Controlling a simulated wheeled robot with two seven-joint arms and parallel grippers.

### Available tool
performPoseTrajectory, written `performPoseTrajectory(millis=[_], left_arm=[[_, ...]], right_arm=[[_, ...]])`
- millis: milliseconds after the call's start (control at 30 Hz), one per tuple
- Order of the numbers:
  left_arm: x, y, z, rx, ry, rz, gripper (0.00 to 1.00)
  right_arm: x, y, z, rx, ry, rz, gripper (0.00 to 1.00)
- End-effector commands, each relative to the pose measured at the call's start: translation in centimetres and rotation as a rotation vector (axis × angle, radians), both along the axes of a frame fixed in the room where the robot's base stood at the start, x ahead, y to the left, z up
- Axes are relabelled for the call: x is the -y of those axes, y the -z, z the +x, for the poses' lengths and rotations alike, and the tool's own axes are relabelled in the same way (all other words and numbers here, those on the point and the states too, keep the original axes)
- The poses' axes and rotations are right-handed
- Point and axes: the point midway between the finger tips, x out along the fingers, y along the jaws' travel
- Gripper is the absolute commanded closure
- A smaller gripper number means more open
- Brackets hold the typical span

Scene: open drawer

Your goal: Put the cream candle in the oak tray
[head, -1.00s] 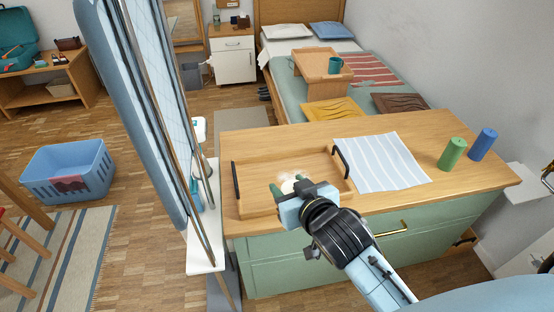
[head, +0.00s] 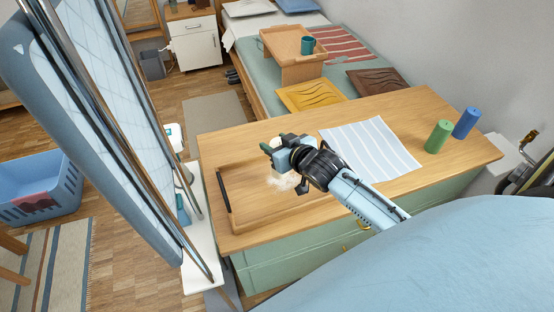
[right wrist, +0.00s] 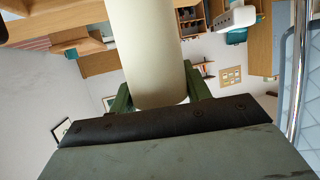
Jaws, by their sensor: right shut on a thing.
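The oak tray (head: 250,218) lies on the wooden top of the green cabinet, a dark handle at its left end. My right gripper (head: 277,153) is over the right part of the tray and hides its right handle. It is shut on the cream candle (head: 283,182), which shows pale and blurred below it. In the right wrist view the smooth cream candle (right wrist: 146,50) stands between the two green fingers. I cannot tell whether its base touches the tray floor. My left gripper is not in view.
A striped cloth (head: 370,150) lies right of the tray. A green candle (head: 438,137) and a blue candle (head: 466,123) stand at the right end of the cabinet top. A tall blue-grey panel (head: 95,120) rises close on the left.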

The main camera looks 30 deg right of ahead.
Motion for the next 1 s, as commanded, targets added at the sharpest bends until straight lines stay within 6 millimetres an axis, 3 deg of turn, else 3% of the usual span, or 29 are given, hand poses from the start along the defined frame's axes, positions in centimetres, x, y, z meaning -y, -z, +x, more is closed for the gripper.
performPoseTrajectory(millis=[200, 400, 800, 833, 1000], left_arm=[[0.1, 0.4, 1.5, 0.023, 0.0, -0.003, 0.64], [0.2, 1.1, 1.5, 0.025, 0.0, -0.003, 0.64], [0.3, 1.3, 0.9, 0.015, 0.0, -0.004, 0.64], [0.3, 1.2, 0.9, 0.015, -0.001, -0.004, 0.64], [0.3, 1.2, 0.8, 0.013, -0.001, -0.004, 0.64]], right_arm=[[0.0, 1.8, 0.0, 0.002, 0.0, 0.0, 0.83], [-0.1, 4.6, 0.0, 0.001, 0.0, 0.001, 0.83], [0.0, 5.2, 0.0, 0.003, 0.0, 0.0, 0.83], [0.0, 5.2, 0.0, 0.001, 0.0, -0.001, 0.48], [0.0, 5.2, 0.0, 0.001, 0.0, -0.001, 0.31]])
